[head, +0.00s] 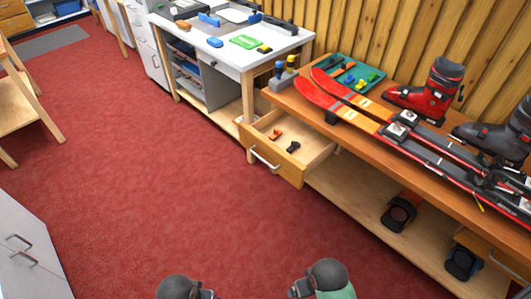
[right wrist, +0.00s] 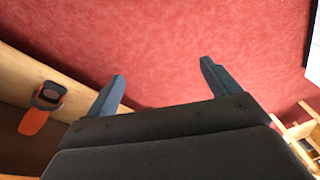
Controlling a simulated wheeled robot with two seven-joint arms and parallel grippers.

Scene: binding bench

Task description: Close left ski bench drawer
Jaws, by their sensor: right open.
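The left ski bench drawer (head: 292,170) is pulled out at the left end of the wooden ski bench (head: 440,178). Its light wood front carries a pale bar handle (head: 264,158) and faces the red floor. Inside lie a small orange item (head: 275,134) and a small dark item (head: 293,147). My right gripper (right wrist: 162,80) is open and empty in the right wrist view, with red carpet beyond its fingers. The drawer does not show clearly there. In the head view only dark rounded arm parts of mine show at the bottom edge; my left gripper is not visible.
Skis (head: 385,128), a red boot (head: 430,92) and a teal tray (head: 345,74) lie on the bench top. A white-topped workbench (head: 225,50) adjoins at the left. Red carpet (head: 170,170) before the drawer is clear.

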